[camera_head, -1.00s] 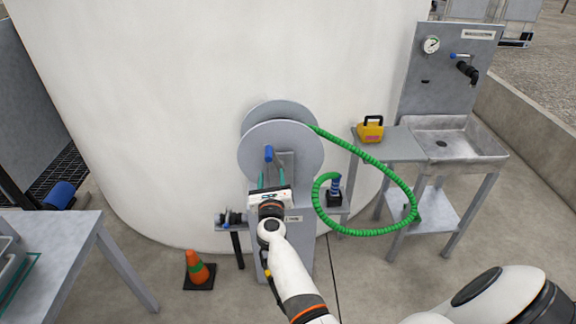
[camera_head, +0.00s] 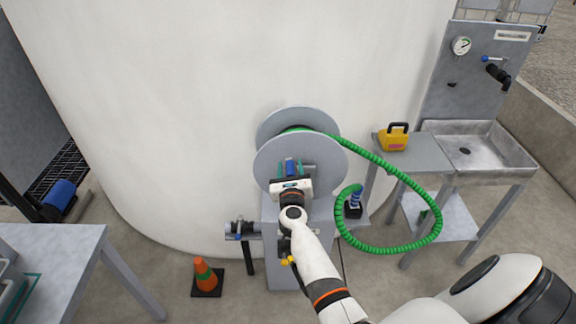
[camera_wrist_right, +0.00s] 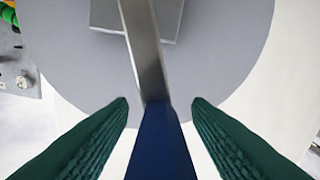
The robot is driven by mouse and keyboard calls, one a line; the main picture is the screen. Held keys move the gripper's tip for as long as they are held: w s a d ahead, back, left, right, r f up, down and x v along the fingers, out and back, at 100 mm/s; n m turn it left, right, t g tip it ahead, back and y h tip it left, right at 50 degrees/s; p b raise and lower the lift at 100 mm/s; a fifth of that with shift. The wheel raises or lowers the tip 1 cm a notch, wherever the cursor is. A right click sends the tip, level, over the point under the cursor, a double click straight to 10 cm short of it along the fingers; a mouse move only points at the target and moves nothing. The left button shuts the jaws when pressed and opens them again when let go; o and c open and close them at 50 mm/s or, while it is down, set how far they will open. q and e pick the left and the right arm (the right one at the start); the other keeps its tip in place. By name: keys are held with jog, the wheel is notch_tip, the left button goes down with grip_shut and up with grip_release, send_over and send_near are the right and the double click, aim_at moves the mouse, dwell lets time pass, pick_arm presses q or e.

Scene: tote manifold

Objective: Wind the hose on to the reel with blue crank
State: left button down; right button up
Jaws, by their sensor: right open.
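The grey reel (camera_head: 300,160) stands on its post against the big white tank. The green hose (camera_head: 395,172) leaves the top of the reel, loops down to the right and curls back to a dark holder with a blue fitting (camera_head: 354,203). The blue crank handle (camera_head: 290,166) is on the reel's front disc; in the right wrist view the handle (camera_wrist_right: 162,145) joins a metal crank arm (camera_wrist_right: 143,45). My right gripper (camera_head: 291,174) is open at the handle, with one green finger on each side and visible gaps between. My left gripper is not in view.
A bench with a yellow case (camera_head: 394,137) and a sink (camera_head: 478,147) stands to the right. A pipe with a valve (camera_head: 240,231) juts out left of the post, above an orange cone (camera_head: 204,272). A grey table (camera_head: 70,250) is at lower left.

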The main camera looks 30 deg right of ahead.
jog(key=shift+s, duration=0.1)
jog(key=shift+c, duration=0.9)
jog(key=c, duration=0.3)
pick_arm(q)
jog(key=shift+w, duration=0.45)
pick_arm(e)
grip_shut()
jog(key=shift+s+r, duration=0.1)
